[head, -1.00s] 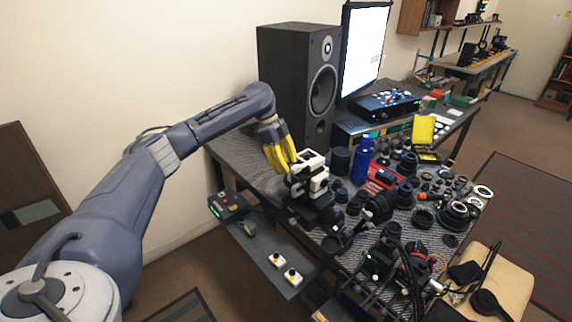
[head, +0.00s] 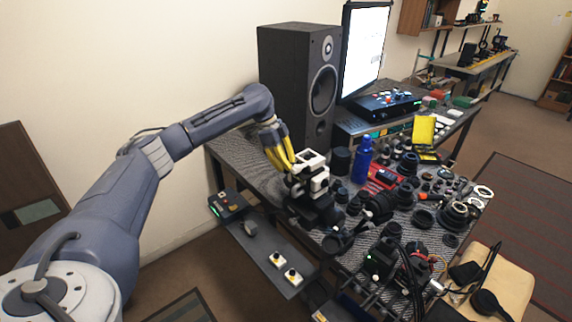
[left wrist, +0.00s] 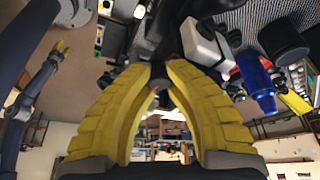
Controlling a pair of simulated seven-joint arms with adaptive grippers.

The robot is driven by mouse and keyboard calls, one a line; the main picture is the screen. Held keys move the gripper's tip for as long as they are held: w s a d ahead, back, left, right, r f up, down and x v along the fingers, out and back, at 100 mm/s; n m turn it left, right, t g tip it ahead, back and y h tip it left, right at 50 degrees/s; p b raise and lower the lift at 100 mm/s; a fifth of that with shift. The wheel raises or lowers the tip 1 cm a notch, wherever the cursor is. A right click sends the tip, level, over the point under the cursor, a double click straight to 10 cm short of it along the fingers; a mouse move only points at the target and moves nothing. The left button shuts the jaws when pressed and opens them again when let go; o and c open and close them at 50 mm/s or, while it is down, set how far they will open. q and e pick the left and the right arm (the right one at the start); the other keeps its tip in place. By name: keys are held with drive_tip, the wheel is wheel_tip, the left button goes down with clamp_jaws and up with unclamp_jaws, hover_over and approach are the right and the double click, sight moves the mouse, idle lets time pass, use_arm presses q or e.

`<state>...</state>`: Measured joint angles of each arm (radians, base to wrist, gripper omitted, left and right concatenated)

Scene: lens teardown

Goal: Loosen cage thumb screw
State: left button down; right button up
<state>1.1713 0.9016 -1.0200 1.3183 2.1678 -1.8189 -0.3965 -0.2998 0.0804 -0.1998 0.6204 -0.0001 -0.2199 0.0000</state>
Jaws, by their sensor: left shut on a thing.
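The cage assembly (head: 312,172), white blocks on a black mount, stands at the near left edge of the bench. One white block (left wrist: 204,44) shows right of the fingertips in the left wrist view. My left gripper (head: 289,167) comes down beside the cage's left side. In the left wrist view its yellow fingers (left wrist: 160,74) close on a small dark part, which I take to be the thumb screw; the fingers hide most of it. My right gripper (left wrist: 60,47) shows small at the upper left there, with its jaws unclear.
A black speaker (head: 292,85) stands behind the gripper. A blue bottle (head: 361,160) and many lens parts crowd the bench to the right. A low shelf with a switch box (head: 230,204) and buttons (head: 285,267) lies in front.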

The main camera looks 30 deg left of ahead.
use_arm(q)
drive_tip(key=shift+d+n, duration=0.1)
drive_tip(key=shift+n, duration=0.4)
drive_tip(key=c, duration=1.5)
unclamp_jaws()
drive_tip(key=shift+o, duration=0.2)
